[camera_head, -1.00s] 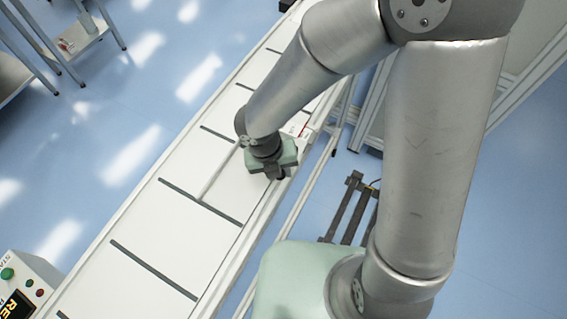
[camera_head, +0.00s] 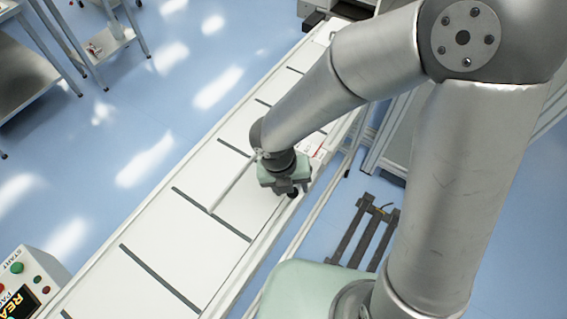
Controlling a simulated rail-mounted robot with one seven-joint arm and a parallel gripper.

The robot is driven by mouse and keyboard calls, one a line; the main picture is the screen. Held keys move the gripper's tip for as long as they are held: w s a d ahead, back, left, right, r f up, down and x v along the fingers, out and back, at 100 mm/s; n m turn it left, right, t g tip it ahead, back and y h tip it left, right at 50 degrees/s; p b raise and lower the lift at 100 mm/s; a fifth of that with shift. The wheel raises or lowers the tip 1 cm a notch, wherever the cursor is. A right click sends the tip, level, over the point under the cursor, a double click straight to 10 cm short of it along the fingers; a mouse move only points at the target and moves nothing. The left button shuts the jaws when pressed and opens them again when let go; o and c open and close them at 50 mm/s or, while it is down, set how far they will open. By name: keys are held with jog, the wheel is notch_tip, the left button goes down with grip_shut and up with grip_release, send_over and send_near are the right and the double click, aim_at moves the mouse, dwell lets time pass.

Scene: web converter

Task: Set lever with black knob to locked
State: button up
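My gripper (camera_head: 284,178), dark with pale green sides, points down at the right edge of the white conveyor-like surface (camera_head: 190,240). A small dark rounded shape (camera_head: 293,193) shows just under the gripper at that edge. It may be the black knob or part of a finger; I cannot tell which. A thin pale rod (camera_head: 230,188) runs over the white surface from near my wrist, down to the left. The lever itself cannot be made out clearly, and my wrist and gripper cover this spot. The finger opening is hidden.
A control box (camera_head: 30,285) with buttons and a lit display stands at the lower left. A metal table (camera_head: 30,70) is at the upper left. A dark slatted frame (camera_head: 362,230) lies right of the white surface. Blue floor (camera_head: 150,100) is open on the left.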

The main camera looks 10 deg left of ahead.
notch_tip(320, 180, up, 16)
jog(key=a+p, duration=0.2)
jog(key=a, duration=0.1)
jog(key=shift+s+f, duration=0.25)
jog(key=shift+s, duration=0.15)
jog(key=shift+d, duration=0.1)
jog(key=s+d+n+y+b, duration=0.1)
jog(key=d+n+b, duration=0.1)
jog(key=d+n, duration=1)
jog(key=s+d+f+n+y+b, duration=0.1)
jog(key=d+n, duration=1.1)
jog(key=n, duration=0.9)
jog(key=shift+s+f+b, duration=0.25)
jog(key=shift+s+b, duration=0.15)
